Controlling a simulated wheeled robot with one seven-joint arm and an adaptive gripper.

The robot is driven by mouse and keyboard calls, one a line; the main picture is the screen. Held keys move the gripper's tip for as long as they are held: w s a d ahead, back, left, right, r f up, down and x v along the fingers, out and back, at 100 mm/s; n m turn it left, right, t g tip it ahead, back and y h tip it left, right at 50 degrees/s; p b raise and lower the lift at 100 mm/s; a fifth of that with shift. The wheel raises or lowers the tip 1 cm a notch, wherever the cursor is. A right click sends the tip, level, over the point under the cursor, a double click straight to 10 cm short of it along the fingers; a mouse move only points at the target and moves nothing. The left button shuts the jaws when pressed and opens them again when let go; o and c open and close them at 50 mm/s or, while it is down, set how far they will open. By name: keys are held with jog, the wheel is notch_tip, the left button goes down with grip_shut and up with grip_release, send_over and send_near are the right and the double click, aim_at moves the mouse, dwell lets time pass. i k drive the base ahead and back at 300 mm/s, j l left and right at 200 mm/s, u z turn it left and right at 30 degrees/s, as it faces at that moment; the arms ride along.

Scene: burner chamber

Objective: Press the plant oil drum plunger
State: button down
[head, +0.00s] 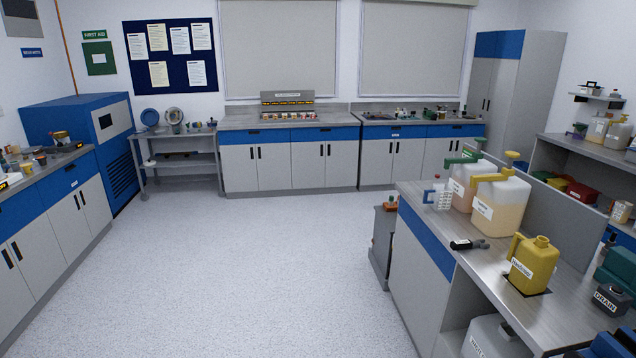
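Two translucent drums stand on the right counter. The nearer drum (500,205) holds pale orange liquid and has a yellow plunger (513,156) on top. The other drum (467,185) holds pinkish liquid and has a green plunger (480,142). Both plungers stand up above their drums. The drum labels are too small to read, so I cannot tell which is plant oil. My gripper is not in view.
A grey panel (560,185) stands behind the drums. The floor (250,270) is clear in the middle.

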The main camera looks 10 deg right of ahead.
aim_at(480, 140)
jog(key=i+j+z, duration=0.1)
jog(key=i, duration=1.8)
jog(key=i+z, duration=0.65)
jog(key=z, duration=0.15)
jog(key=i+j+z, duration=0.15)
jog(key=i+z, duration=0.2)
jog(key=i+l+z, duration=0.15)
jog(key=i+z, duration=0.5)
jog(key=k+l, duration=0.05)
